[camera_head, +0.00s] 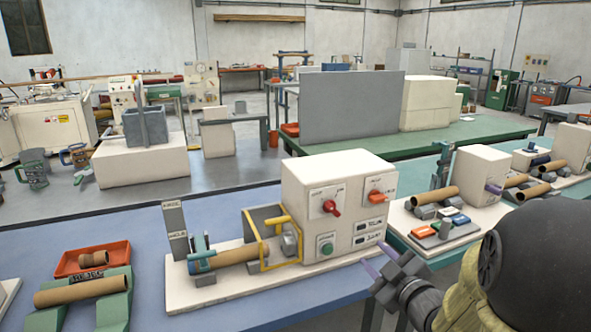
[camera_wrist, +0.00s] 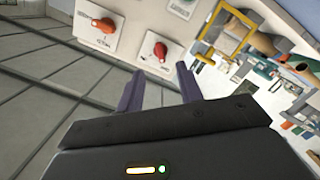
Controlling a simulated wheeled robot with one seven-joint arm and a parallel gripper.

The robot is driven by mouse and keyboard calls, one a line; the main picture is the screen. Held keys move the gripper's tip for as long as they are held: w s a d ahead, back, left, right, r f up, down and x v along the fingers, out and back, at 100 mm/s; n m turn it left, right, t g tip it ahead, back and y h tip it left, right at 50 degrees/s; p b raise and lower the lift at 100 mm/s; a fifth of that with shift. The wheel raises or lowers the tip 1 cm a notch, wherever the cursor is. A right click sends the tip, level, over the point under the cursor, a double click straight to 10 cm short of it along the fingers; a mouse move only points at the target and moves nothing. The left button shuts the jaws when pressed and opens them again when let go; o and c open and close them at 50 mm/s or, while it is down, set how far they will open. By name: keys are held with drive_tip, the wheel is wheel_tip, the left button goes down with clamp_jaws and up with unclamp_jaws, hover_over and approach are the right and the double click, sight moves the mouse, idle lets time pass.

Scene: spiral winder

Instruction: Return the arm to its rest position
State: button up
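My gripper (camera_head: 386,272) is in the lower right of the head view, in front of the right end of the spiral winder (camera_head: 335,167). It also shows in the wrist view (camera_wrist: 160,82), where its two purple fingers stand apart with nothing between them. My dark, rounded arm fills the lower right corner of the head view. In the wrist view the winder's panel (camera_wrist: 125,38) is beyond the fingers.
The winder stands on a blue-topped table (camera_head: 150,245). An orange tray (camera_head: 92,259) and a tube on green supports (camera_head: 82,291) are at the left. A green table (camera_head: 440,150) with a grey panel (camera_head: 352,105) stands behind. Another machine (camera_head: 480,175) is at the right.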

drive_tip(key=s+f+m+g+h, duration=0.45)
drive_tip(key=f+m+g, duration=0.25)
drive_tip(key=f, duration=0.3)
drive_tip(key=s+a+f+m+g, duration=0.45)
drive_tip(key=s+g, duration=0.25)
drive_tip(key=s, duration=0.3)
drive_tip(key=w+p+v, duration=0.2)
drive_tip(key=p+v, duration=0.8)
drive_tip(key=w+r+p+v, duration=0.1)
drive_tip(key=w+p+v, duration=0.1)
drive_tip(key=p+v, duration=0.8)
drive_tip(key=shift+a+n+p, duration=0.35)
drive_tip(key=shift+p, duration=0.05)
drive_tip(key=shift+s, duration=0.1)
